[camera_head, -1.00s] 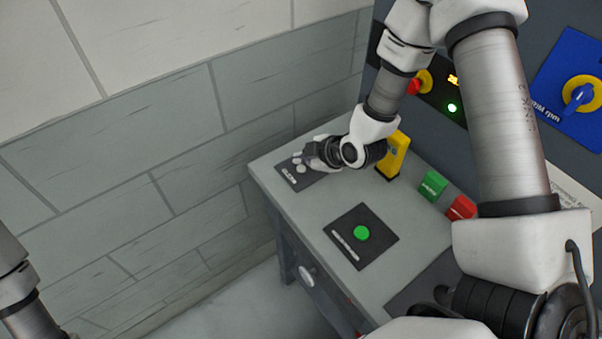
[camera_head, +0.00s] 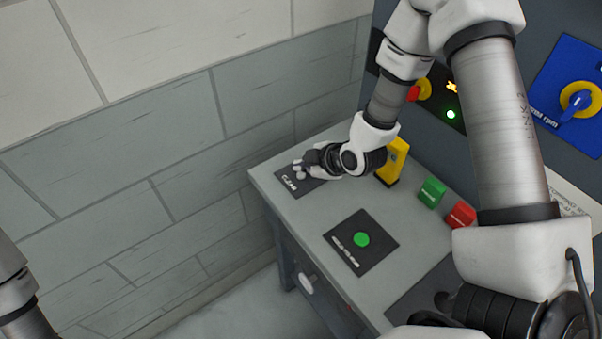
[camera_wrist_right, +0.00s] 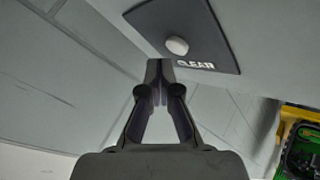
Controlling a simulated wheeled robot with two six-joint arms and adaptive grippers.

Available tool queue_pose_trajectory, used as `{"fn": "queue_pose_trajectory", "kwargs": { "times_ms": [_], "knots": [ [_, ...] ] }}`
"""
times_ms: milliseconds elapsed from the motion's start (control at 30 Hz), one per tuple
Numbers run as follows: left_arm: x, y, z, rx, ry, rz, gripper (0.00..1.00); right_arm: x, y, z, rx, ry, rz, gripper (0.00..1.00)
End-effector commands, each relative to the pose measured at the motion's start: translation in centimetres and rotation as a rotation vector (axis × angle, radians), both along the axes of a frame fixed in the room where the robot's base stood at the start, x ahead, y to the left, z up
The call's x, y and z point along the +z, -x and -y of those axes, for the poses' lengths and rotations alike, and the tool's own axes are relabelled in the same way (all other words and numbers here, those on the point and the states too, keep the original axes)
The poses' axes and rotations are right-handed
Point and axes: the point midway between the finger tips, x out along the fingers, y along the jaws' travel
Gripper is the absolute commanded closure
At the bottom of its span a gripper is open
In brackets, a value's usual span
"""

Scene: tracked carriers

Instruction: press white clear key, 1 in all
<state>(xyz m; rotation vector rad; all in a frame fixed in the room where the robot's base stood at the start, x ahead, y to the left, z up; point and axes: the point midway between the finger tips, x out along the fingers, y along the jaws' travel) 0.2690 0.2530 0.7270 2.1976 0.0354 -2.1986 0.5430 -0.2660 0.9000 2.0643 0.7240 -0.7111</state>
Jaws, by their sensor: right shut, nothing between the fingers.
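The white clear key (camera_wrist_right: 177,46) is a small round button on a dark plate (camera_wrist_right: 205,30) lettered CLEAR, on the grey desk. In the head view the plate (camera_head: 284,183) lies at the desk's far left corner, with the white key (camera_head: 301,175) at my gripper's tip. My right gripper (camera_head: 302,167) is shut and empty, just above the plate. In the right wrist view its closed fingertips (camera_wrist_right: 158,66) appear close beside the key; I cannot tell whether they touch it. Of my left arm only a piece shows at the lower left; its gripper is out of view.
A green button (camera_head: 362,240) on another dark plate (camera_head: 377,258) sits nearer on the desk (camera_head: 322,213). A yellow block (camera_head: 393,161), a green block (camera_head: 431,192) and a red block (camera_head: 461,214) stand along the panel. A brick wall (camera_head: 160,150) borders the left.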

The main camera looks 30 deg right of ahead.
Motion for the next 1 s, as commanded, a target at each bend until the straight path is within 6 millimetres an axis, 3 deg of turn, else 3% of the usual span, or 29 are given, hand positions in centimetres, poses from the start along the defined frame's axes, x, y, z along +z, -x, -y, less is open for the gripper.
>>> {"fn": "queue_pose_trajectory", "kwargs": {
  "times_ms": [1000],
  "knots": [
    [-0.56, 0.01, 0.0, 0.0, 0.0, 0.0, 0.62, -0.92, 0.0, 0.0, 0.0, 0.0, 0.0, 1.0]
  ]
}}
